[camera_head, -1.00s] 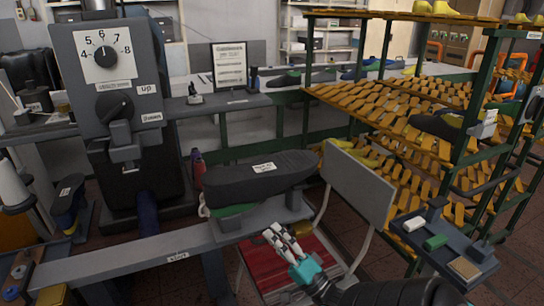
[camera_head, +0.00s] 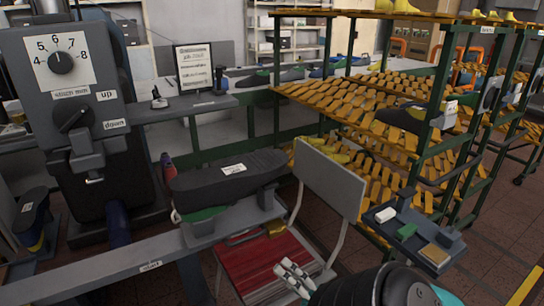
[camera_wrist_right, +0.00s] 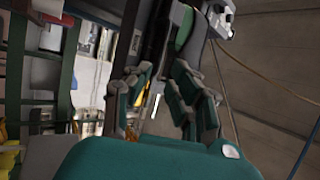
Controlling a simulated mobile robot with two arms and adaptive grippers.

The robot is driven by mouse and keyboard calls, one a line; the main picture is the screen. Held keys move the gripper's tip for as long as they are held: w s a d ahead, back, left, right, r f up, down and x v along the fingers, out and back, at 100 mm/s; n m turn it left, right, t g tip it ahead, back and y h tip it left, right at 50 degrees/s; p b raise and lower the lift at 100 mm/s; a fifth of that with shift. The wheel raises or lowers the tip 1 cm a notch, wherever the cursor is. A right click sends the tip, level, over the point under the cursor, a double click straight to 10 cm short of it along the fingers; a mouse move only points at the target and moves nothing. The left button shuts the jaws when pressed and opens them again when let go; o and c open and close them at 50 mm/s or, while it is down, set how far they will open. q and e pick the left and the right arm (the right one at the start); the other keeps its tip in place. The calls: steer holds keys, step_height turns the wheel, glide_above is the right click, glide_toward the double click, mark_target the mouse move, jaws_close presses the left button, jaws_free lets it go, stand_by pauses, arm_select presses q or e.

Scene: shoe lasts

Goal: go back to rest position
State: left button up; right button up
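My right gripper (camera_head: 294,278) shows at the bottom middle of the head view, in front of the red-seated chair. In the right wrist view its two green and dark fingers (camera_wrist_right: 165,98) stand apart with nothing held between them. My left gripper is not in view. A dark shoe last (camera_head: 230,178) with a white label lies on the grey machine arm, apart from my right gripper.
A chair with a red seat (camera_head: 262,268) stands just beyond my right gripper. A green rack (camera_head: 440,120) with orange slatted shelves fills the right. A small tray (camera_head: 436,258) with blocks sits at its near side. A dial machine (camera_head: 62,75) stands at the left.

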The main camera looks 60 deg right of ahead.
steer(key=shift+s+f, duration=0.1)
steer(key=shift+s, duration=0.1)
stand_by(0.5)
steer(key=a+f+n+g, duration=0.35)
steer(key=f+g, duration=0.25)
steer(key=f, duration=1)
steer(key=a+f+n+g, duration=0.3)
steer(key=f+n+g, duration=0.15)
steer(key=f, duration=1.15)
steer(key=s+a+f+n+g+y, duration=0.1)
steer(key=s+a+f+n+g, duration=0.4)
steer(key=f, duration=0.5)
steer(key=s+a+f+n+g+y, duration=0.1)
steer(key=s+a+f+n+g, duration=0.4)
steer(key=s+a+f, duration=0.5)
steer(key=shift+s+f+n+g, duration=0.15)
steer(key=shift+s+n+g, duration=0.25)
steer(key=shift+s+g, duration=0.75)
